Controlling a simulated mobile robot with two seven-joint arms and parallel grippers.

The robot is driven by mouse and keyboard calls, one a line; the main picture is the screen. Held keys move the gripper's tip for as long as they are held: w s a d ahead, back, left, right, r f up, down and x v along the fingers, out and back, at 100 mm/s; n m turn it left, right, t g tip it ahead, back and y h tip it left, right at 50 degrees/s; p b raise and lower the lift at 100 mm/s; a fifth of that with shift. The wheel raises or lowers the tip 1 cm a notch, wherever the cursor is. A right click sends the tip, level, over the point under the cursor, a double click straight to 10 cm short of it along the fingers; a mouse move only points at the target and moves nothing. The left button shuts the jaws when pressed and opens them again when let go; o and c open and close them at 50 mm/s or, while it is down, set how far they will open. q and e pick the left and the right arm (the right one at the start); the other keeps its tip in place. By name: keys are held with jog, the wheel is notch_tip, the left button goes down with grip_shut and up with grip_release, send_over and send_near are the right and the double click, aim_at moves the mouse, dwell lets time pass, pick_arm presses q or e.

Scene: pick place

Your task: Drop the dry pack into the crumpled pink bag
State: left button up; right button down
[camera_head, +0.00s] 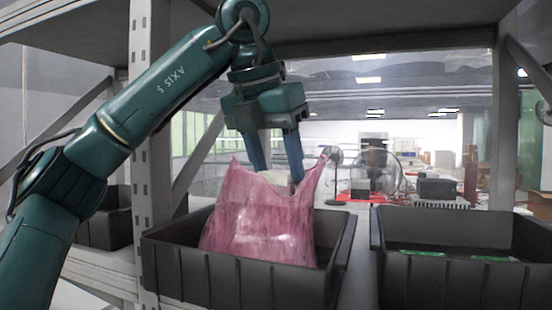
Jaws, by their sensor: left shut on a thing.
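The crumpled pink bag (262,222) stands open at the top in a dark bin on the shelf. Its upper corners stick up like handles. My left gripper (277,170) comes down from above with its blue fingers at the bag's mouth. It is shut on a pale thing, likely the dry pack (276,179), which shows only in part between the fingertips. The pack's lower part is hidden behind the bag's front wall. I cannot tell whether the pack touches the bag. My right gripper is not in view.
The dark bin (190,270) holds the bag. A second dark bin (440,282) with green items (415,253) stands to the right. Another bin (112,225) is at the left behind my arm. A metal shelf post (147,90) and an upper shelf board (400,40) bound the space.

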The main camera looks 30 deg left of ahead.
pick_arm(q)
jog(key=shift+f, duration=0.2)
jog(key=o, duration=1)
jog(key=shift+r, duration=0.1)
jog(key=shift+r, duration=0.15)
jog(key=p+v, duration=0.1)
jog(key=v, duration=1.1)
jog(key=shift+r, duration=0.3)
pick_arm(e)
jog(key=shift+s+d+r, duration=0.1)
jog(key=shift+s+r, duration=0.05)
